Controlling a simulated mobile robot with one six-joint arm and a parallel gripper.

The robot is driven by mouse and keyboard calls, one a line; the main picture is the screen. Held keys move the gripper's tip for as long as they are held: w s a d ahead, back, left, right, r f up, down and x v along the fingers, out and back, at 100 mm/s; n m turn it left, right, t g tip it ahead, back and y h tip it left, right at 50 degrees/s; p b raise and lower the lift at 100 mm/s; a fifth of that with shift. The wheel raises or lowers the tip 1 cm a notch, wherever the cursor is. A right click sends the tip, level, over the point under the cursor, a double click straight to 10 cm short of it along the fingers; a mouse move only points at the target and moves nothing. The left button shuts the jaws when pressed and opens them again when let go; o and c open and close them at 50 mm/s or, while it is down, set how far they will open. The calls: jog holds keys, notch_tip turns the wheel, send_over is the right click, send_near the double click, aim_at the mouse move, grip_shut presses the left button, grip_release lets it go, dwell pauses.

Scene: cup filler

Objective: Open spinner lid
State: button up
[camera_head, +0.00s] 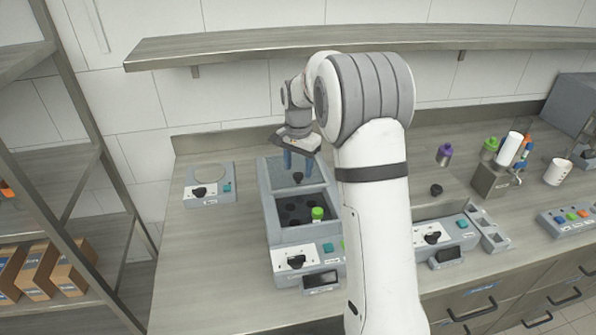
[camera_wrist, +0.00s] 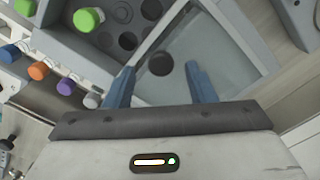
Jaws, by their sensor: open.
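The spinner (camera_head: 268,213) is a grey box on the bench, left of my arm in the head view. Its front bay is uncovered and shows dark round holes and a green-capped vial (camera_head: 317,213). The grey lid panel (camera_head: 277,171) lies over the rear part, with a dark knob (camera_head: 298,178) on it. My gripper (camera_head: 298,164) is above the lid with its blue fingers pointing down. In the wrist view, my gripper (camera_wrist: 160,70) is open, with the knob (camera_wrist: 160,62) between and just beyond the fingertips. I cannot tell whether a finger touches the knob.
The spinner's front panel carries a black dial (camera_head: 296,262) and buttons. A small scale-like device (camera_head: 208,185) stands to the left, and another dial device (camera_head: 440,236) to the right. A wall shelf (camera_head: 240,48) runs above. Bare bench lies left of the spinner.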

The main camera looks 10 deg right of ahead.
notch_tip(320, 180, up, 6)
jog(key=shift+f, duration=0.1)
jog(key=shift+s, duration=0.1)
jog(key=s+r+n+t, duration=0.1)
jog(key=s+n, duration=0.8)
jog(key=s, duration=2.3)
jog(key=shift+s+r+t, duration=0.35)
jog(key=shift+s+t, duration=0.05)
jog(key=shift+t, duration=0.7)
jog(key=shift+a, duration=0.15)
